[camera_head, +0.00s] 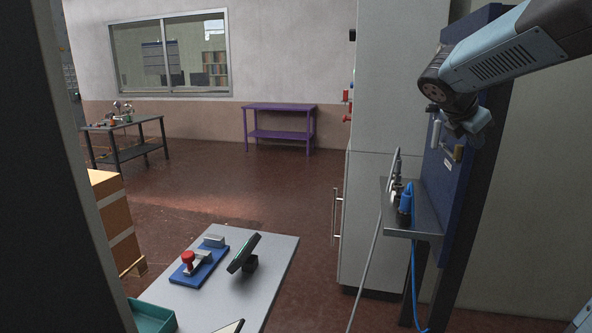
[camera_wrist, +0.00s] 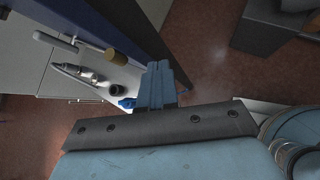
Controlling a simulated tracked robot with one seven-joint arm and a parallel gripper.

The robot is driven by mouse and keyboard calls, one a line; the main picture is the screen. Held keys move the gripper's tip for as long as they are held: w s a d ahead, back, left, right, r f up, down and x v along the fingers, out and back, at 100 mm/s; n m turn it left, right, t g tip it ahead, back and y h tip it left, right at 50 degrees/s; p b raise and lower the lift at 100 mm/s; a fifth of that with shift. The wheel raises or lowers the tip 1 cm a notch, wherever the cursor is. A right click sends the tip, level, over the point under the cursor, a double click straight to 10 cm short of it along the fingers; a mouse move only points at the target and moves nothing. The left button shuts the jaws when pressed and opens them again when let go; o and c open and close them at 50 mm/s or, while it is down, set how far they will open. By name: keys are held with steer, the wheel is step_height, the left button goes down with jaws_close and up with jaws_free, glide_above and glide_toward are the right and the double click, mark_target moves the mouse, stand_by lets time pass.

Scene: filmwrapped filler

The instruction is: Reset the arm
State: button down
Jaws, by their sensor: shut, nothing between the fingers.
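My arm (camera_head: 500,62) reaches in from the top right of the head view, grey-blue with a dark joint. My gripper (camera_head: 470,130) hangs at its end, in front of a blue panel (camera_head: 440,185). In the wrist view my gripper's two blue-grey fingers (camera_wrist: 163,82) lie side by side, shut, with nothing between them. The fingertips appear over the floor beside a small shelf; whether they are near its things in depth I cannot tell.
A grey shelf (camera_head: 425,222) on the panel carries blue-capped tools with a blue cable (camera_head: 413,275). A grey table (camera_head: 225,303) holds a blue fixture (camera_head: 198,268) and a dark tablet (camera_head: 243,253). A tall white cabinet (camera_head: 385,110) stands beside the panel. Open floor (camera_head: 215,185) lies beyond.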

steer(key=s+a+f+m+y, duration=0.4)
steer(key=s+a+m, duration=0.5)
steer(key=s+m, duration=0.1)
steer(key=s+a+f+m+y, duration=0.4)
steer(key=s+a+m, duration=0.5)
steer(key=s, duration=0.4)
steer(key=shift+f+m+t+y, duration=0.3)
steer(key=shift+f+m+t, duration=0.1)
steer(key=shift+f+m, duration=0.35)
steer(key=c, duration=1.8)
jaws_free()
steer(key=shift+a, duration=0.1)
